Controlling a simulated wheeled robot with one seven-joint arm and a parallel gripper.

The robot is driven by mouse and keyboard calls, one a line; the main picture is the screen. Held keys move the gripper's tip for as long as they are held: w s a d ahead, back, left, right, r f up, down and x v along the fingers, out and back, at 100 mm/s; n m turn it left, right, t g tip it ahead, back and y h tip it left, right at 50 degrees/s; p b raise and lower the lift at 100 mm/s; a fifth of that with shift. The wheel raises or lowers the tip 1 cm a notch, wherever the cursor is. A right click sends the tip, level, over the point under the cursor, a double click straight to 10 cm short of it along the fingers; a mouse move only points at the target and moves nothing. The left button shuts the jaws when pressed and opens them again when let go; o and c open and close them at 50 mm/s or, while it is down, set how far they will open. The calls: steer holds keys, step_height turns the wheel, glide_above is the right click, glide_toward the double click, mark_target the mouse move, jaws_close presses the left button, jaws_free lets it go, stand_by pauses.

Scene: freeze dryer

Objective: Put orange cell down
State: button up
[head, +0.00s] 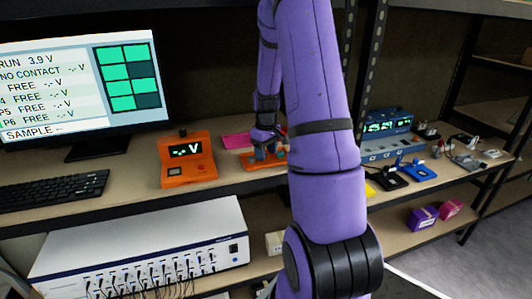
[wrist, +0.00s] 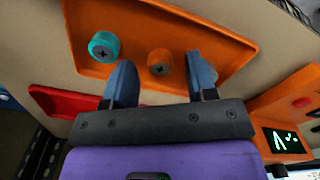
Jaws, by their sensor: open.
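The orange cell (wrist: 160,62) stands in the orange tray (wrist: 215,60), its round end facing the wrist camera. My gripper (wrist: 160,72) is open, with one finger on each side of the orange cell. A gap shows between the cell and each finger. A teal cell (wrist: 104,47) stands in the same tray, just outside the left finger. In the head view my gripper (head: 267,150) is low over the orange tray (head: 256,166); my arm and fingers largely hide the cells there.
An orange meter (head: 187,165) reading "-.- V" stands left of the tray. A pink tray (head: 236,141) lies behind. A monitor (head: 80,85) and keyboard (head: 50,190) are further left. A blue device (head: 388,140) and several small items stand at the right.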

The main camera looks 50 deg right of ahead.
step_height(320, 180, up, 7)
steer(key=shift+f, duration=0.1)
steer(key=shift+a+r, duration=0.15)
steer(key=shift+r, duration=0.25)
steer(key=s+a+r+t, duration=0.2)
steer(key=s+a+r, duration=0.1)
steer(key=a+r, duration=1.25)
steer(key=s+a+r+t, duration=0.1)
steer(key=s+a+r, duration=0.1)
steer(key=s+a, duration=0.5)
steer(key=s+a+r+t, duration=0.1)
steer(key=s+a+t, duration=0.1)
steer(key=s+a, duration=0.6)
steer(key=shift+s+r, duration=0.35)
steer(key=shift+r, duration=0.05)
